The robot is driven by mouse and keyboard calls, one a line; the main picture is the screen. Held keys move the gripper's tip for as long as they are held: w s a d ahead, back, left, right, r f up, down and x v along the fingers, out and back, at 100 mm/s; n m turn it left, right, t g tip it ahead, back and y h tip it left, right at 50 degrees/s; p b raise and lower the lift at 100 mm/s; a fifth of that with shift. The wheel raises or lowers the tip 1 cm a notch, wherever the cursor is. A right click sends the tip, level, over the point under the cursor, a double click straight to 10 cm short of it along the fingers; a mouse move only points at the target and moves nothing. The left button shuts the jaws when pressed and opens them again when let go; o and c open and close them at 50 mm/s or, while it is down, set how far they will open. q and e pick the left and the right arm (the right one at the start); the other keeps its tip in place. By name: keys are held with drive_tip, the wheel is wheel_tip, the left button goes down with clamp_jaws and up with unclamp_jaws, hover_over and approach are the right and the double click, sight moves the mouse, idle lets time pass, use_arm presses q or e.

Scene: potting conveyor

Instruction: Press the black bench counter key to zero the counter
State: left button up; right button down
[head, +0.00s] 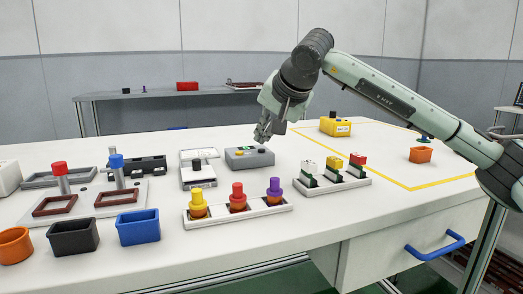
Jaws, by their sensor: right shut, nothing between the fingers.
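A low grey box with a small dark display (249,158) stands on the white bench near the middle and looks like the counter. A small yellowish spot shows on its top; I cannot clearly make out a black key on it. My right gripper (263,135) points down at the box's back right, its fingers shut and empty. The fingertips are close to the box top; I cannot tell whether they touch it. My left gripper is not in view.
A white device (198,170) stands left of the grey box. In front are a white rack (239,213) with yellow, red and purple-topped pieces, and another rack (333,184) at right. A yellow box (335,127) stands behind. Several bins line the front left.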

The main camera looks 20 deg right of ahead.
sight(263, 150)
drive_tip(key=shift+f, duration=0.35)
drive_tip(key=shift+f+b, duration=0.45)
drive_tip(key=shift+b, duration=0.05)
idle(0.4)
drive_tip(key=shift+r, duration=0.15)
drive_tip(key=shift+r+p, duration=0.65)
wheel_tip(263, 150, up, 5)
drive_tip(key=p, duration=0.4)
drive_tip(key=shift+r, duration=0.1)
idle(0.9)
